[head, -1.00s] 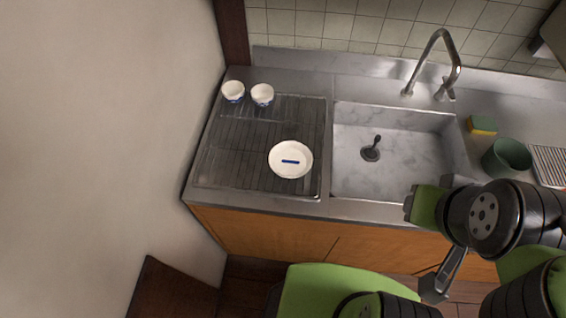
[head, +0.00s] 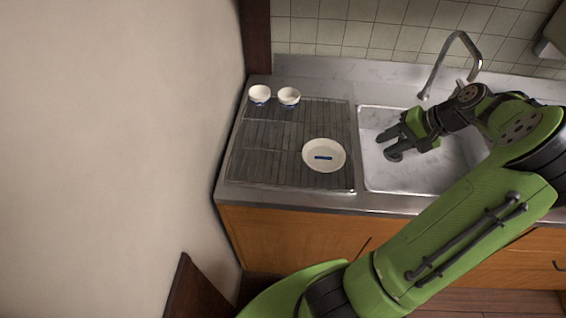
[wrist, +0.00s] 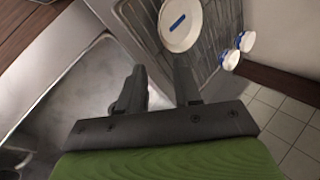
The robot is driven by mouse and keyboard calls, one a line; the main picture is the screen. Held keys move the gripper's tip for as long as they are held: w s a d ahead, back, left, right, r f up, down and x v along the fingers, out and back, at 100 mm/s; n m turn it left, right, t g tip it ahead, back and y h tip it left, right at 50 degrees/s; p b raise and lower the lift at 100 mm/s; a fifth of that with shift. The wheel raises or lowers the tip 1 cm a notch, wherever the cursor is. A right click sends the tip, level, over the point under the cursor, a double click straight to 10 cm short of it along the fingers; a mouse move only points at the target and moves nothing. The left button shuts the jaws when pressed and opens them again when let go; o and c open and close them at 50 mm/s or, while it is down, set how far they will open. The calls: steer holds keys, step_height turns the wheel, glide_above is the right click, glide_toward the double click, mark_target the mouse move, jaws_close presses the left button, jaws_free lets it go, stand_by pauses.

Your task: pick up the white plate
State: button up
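The white plate (head: 324,147), round with a blue mark in its middle, lies flat on the ribbed drainboard left of the sink. It also shows at the top of the wrist view (wrist: 188,30), ahead of my fingers. My gripper (head: 389,147) is above the sink, to the right of the plate and apart from it. Its two fingers (wrist: 158,82) are spread, with nothing between them.
Two small white bowls with blue bases, one on the left (head: 260,95) and one beside it (head: 289,97), stand at the back of the drainboard (head: 262,160). The sink (head: 385,178) and tall faucet (head: 455,62) are at right. A wall bounds the left side.

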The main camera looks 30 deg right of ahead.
steer(key=b, duration=0.3)
glide_toward(344, 169)
steer(key=shift+w+a+f, duration=0.1)
steer(key=shift+w+a, duration=0.2)
steer(key=shift+w, duration=0.25)
steer(key=shift+w+a, duration=0.35)
steer(key=shift+w, duration=0.2)
steer(key=b+x, duration=0.1)
steer(key=x, duration=0.4)
steer(key=shift+w+a+b, duration=0.1)
steer(key=shift+w+b, duration=0.05)
steer(key=shift+b, duration=0.2)
jaws_close()
